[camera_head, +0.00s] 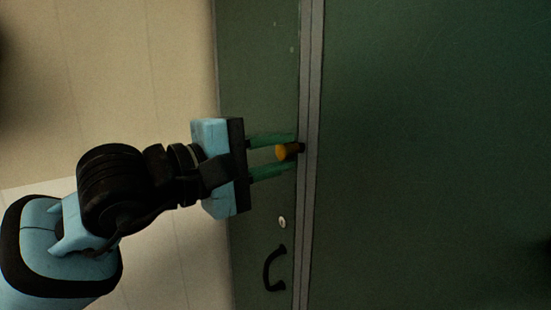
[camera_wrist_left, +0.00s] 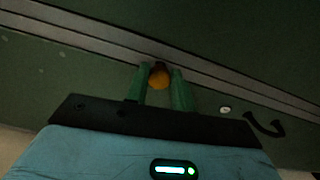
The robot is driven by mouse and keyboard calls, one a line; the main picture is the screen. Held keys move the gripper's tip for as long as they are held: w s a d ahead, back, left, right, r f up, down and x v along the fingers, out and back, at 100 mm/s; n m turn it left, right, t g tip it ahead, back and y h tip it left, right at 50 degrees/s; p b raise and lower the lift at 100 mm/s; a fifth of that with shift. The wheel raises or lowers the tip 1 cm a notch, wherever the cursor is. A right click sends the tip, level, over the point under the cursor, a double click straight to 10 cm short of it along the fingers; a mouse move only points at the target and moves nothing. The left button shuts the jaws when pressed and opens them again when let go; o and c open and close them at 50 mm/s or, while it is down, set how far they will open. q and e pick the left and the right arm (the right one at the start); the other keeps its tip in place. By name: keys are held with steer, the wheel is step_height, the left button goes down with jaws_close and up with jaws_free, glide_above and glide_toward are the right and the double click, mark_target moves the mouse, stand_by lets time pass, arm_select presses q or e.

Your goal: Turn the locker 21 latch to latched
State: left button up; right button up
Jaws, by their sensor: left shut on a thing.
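The latch (camera_head: 287,152) is a small orange-yellow knob with a dark base, near the edge of a dark green locker door (camera_head: 258,60). My left gripper (camera_head: 293,153) reaches it from the left, its two green fingers above and below the knob. In the left wrist view the latch (camera_wrist_left: 159,77) sits between the fingertips of my left gripper (camera_wrist_left: 160,85), which is shut on it. The dark base is partly hidden there. No label or number can be read. My right gripper is not in view.
A black pull handle (camera_head: 272,270) and a small round light-coloured lock (camera_head: 282,222) are on the door below the latch. A grey vertical strip (camera_head: 310,80) runs beside the latch. A wide green panel (camera_head: 430,150) fills the right, and a beige wall (camera_head: 140,70) the left.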

arm_select(q)
steer(key=shift+m, duration=0.6)
steer(key=o, duration=1)
steer(key=b+v, duration=0.1)
steer(key=v, duration=0.6)
steer(key=shift+s+a, duration=0.25)
steer(key=shift+a, duration=0.05)
